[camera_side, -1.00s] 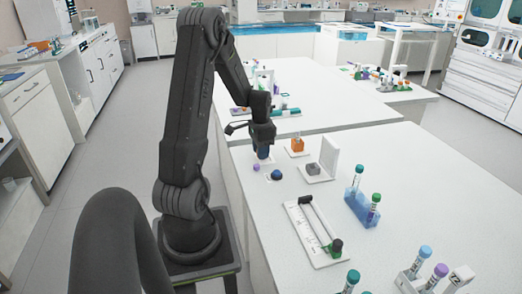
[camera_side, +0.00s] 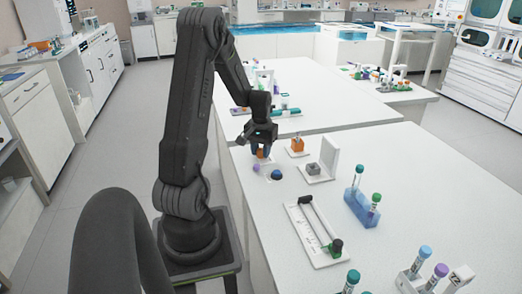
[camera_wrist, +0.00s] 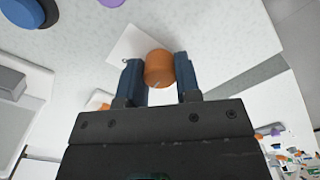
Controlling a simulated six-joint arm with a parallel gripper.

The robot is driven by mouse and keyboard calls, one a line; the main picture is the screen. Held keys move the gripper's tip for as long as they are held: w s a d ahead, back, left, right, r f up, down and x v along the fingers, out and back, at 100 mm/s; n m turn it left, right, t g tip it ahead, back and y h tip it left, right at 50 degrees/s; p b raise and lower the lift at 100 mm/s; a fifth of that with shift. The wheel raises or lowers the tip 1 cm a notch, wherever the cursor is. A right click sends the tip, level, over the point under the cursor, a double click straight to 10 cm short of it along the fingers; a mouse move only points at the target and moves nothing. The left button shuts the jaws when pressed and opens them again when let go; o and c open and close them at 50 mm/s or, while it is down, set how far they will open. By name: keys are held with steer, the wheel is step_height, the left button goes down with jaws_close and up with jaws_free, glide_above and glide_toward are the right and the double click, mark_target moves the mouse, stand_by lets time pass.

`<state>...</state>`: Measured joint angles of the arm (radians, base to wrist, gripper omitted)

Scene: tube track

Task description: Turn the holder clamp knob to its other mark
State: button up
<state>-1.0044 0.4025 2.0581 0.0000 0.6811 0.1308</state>
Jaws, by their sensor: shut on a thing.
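The orange round knob (camera_wrist: 159,68) sits over a white plate (camera_wrist: 127,45) in the wrist view. My gripper (camera_wrist: 159,75) has its two blue fingers on either side of the knob and is shut on it. A short pale line shows on the knob's near face. In the side view the knob (camera_side: 261,153) shows small between the fingertips of my gripper (camera_side: 260,149), low over the bench. The marks around the knob cannot be made out.
A blue dome (camera_side: 277,174) and a purple cap (camera_side: 256,168) are close in front. An orange block (camera_side: 297,145) stands to the right, beside a grey block (camera_side: 314,169) with an upright white panel (camera_side: 330,155). A blue tube rack (camera_side: 360,207) stands farther right.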

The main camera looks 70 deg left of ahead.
mark_target(261, 149)
steer(key=n, duration=0.4)
steer(key=shift+n, duration=0.4)
steer(key=shift+r, duration=0.1)
stand_by(0.3)
steer(key=o, duration=0.9)
step_height(261, 149, up, 14)
steer(key=shift+f, duration=0.1)
